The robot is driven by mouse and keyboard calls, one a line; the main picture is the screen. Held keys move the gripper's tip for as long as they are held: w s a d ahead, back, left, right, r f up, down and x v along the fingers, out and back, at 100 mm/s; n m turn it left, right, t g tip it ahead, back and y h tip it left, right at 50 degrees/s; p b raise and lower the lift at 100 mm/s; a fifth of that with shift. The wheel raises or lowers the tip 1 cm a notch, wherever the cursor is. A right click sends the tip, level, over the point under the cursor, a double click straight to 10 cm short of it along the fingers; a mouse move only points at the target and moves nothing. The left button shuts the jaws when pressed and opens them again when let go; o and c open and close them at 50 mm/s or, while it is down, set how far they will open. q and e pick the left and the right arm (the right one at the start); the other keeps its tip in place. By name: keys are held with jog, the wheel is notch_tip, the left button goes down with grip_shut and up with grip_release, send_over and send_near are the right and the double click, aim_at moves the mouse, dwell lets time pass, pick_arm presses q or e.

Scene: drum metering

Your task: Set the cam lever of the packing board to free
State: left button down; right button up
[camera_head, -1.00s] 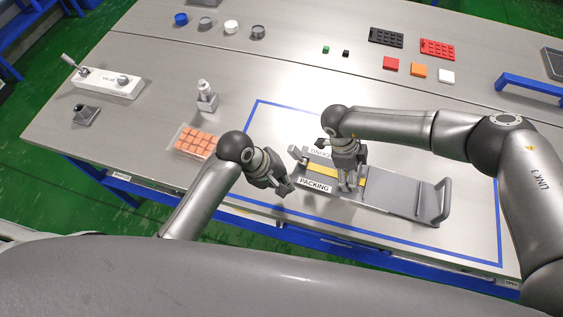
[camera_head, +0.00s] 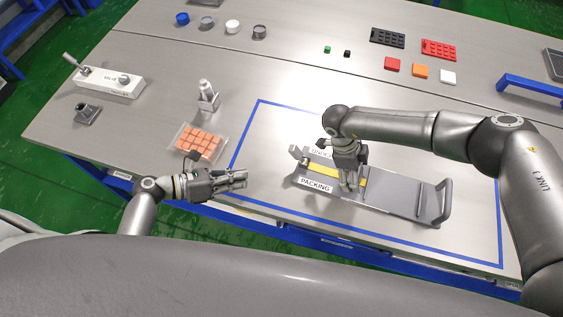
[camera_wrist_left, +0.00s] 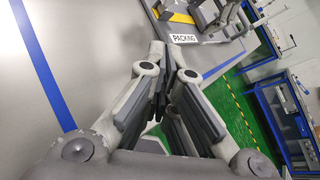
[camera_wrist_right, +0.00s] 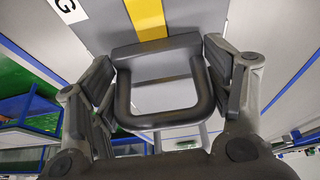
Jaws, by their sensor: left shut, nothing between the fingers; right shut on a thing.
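The packing board (camera_head: 400,197) is a long grey board with a PACKING label (camera_head: 315,185) and a yellow stripe (camera_head: 322,171). A small light grey piece (camera_head: 297,152) stands up at its left end; I cannot tell whether it is the cam lever. My right gripper (camera_head: 350,184) is over the board beside the stripe. In the right wrist view a dark looped handle (camera_wrist_right: 165,118) sits between its fingers, which are shut on it. My left gripper (camera_head: 244,177) is shut and empty, left of the board. A second label behind the right gripper is partly hidden.
A clear tray of orange blocks (camera_head: 176,150) lies behind the left gripper. Blue tape (camera_head: 236,150) frames the board. Bare table lies between the left gripper and the board.

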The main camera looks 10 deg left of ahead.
aim_at(298, 155)
dwell(0.3)
pick_arm(q)
jog(key=x, duration=0.9)
jog(key=shift+w+d+f, duration=0.1)
jog(key=shift+w+d, duration=0.1)
jog(key=shift+d, duration=0.15)
jog(key=shift+w+d+r, duration=0.15)
jog(key=shift+w+d, duration=0.25)
jog(key=shift+w, duration=0.05)
jog(key=shift+w+d+r, duration=0.2)
jog(key=shift+w+d, duration=0.2)
jog(key=shift+w, duration=0.1)
jog(key=shift+w+d+r, duration=0.25)
jog(key=shift+w+d, duration=0.2)
jog(key=shift+w, duration=0.15)
